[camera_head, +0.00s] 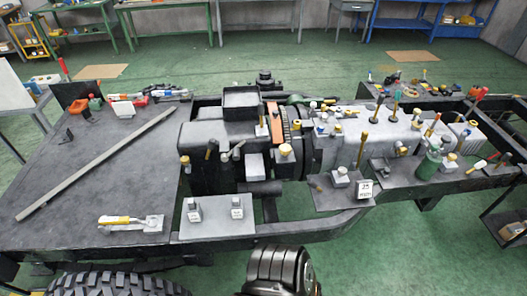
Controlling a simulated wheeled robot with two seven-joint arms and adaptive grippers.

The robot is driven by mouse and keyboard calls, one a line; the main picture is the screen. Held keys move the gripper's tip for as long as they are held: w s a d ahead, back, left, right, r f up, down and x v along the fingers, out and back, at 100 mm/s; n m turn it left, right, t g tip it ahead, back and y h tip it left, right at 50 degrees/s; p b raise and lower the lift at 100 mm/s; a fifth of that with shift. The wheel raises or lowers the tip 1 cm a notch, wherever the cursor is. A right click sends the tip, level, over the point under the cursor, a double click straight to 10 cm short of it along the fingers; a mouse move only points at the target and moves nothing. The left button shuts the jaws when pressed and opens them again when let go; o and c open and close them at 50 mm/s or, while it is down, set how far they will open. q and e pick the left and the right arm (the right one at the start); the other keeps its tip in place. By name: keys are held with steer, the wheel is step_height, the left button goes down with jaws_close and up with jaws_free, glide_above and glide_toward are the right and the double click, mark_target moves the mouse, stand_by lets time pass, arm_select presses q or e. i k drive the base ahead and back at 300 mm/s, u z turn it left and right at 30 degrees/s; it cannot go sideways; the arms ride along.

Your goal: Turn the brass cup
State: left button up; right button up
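Several small brass-yellow pieces stand on the grey engine and gearbox block. The largest is a round brass-coloured cap (285,150) on the front right side of the dark engine block. Another brass-coloured cap (185,160) sits on the block's left front. A brass-coloured upright piece (362,148) stands on the gearbox front. I cannot tell which of them is the brass cup, or whether any is hollow. A dark ribbed part of my own body shows at the bottom middle. No fingertips of my left or right gripper can be made out.
The chassis frame (340,222) carries a flat plate (75,185) with a long bar (100,163) and a yellow-and-grey tool (128,222). Small weights (194,210) stand on the front ledge. A green bottle (429,163) stands at right. A tyre (110,284) is at lower left.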

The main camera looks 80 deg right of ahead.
mark_target(186, 160)
steer(key=z, duration=3.55)
steer(key=i, duration=1.15)
steer(key=u, duration=2.85)
